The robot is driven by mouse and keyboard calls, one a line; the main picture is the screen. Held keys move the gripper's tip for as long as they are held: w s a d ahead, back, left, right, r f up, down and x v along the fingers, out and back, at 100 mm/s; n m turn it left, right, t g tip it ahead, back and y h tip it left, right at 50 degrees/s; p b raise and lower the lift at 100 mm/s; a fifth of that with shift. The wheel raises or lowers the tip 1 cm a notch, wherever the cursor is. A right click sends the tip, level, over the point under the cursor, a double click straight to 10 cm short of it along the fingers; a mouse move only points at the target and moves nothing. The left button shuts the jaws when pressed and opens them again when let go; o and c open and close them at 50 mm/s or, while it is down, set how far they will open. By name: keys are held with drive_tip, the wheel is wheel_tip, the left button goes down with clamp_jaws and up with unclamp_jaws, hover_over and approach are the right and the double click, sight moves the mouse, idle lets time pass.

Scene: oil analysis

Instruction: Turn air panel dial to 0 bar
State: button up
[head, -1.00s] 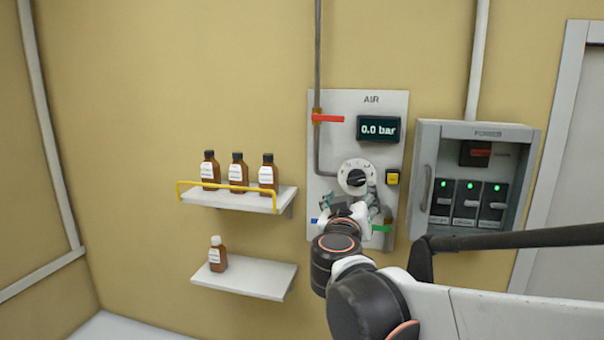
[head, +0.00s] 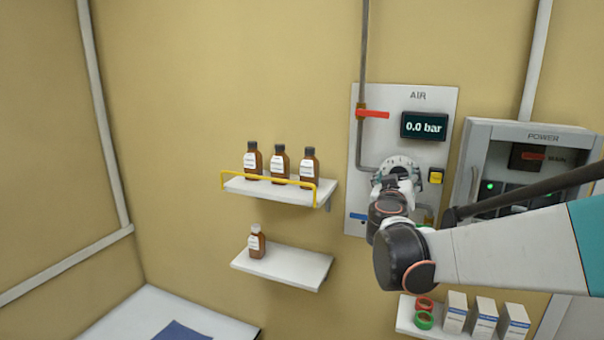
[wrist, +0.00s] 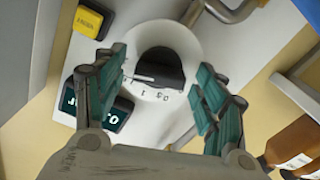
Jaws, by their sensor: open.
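The AIR panel (head: 385,112) is a light grey plate on the wall. Its display (head: 424,126) reads 0.0 bar. The white dial (head: 405,163) sits below the display, mostly hidden by my gripper in the head view. In the wrist view the dial (wrist: 160,92) shows a dark knob (wrist: 160,66) with a pale pointer line and marks on the white ring. My gripper (wrist: 163,88) is open, with one teal-padded finger on each side of the dial. The wrist view does not clearly show whether the fingers touch the knob.
A red lever (head: 372,114) and a yellow button (head: 436,176) flank the dial area. The POWER box (head: 480,150) is close on the right. Shelves with brown bottles (head: 280,163) are on the left. A lower shelf holds boxes (head: 485,318) and tape rolls. Bare wall lies between.

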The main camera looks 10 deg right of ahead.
drive_tip(key=shift+w+d, duration=0.15)
drive_tip(key=c, duration=1.1)
drive_tip(key=shift+o, duration=0.2)
